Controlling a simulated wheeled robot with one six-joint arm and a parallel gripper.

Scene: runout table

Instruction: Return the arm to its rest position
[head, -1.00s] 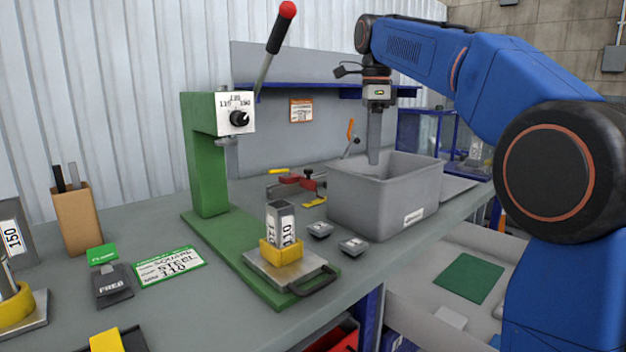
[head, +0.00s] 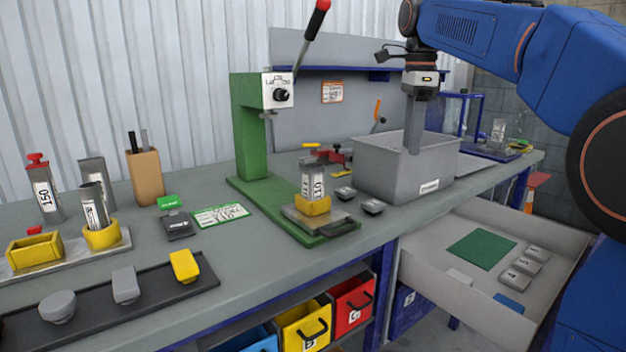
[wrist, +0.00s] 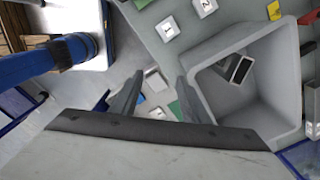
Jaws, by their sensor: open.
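My gripper (head: 414,150) hangs from my blue arm with its fingers pointing down, at the grey bin (head: 400,168) on the bench. In the head view the fingers overlap the bin's front wall and rim. In the wrist view the two fingers (wrist: 160,98) stand apart with nothing between them. The bin's opening is to their right there, and the open drawer shows below, between the fingers. The arm is still stretched out over the bench front.
A green press (head: 250,130) with a raised lever holds a labelled block (head: 313,180) in a yellow holder. Two small grey weights sit beside the bin. The open drawer (head: 440,262) sticks out below the bench. Fixtures and a dark tray (head: 90,312) fill the left end.

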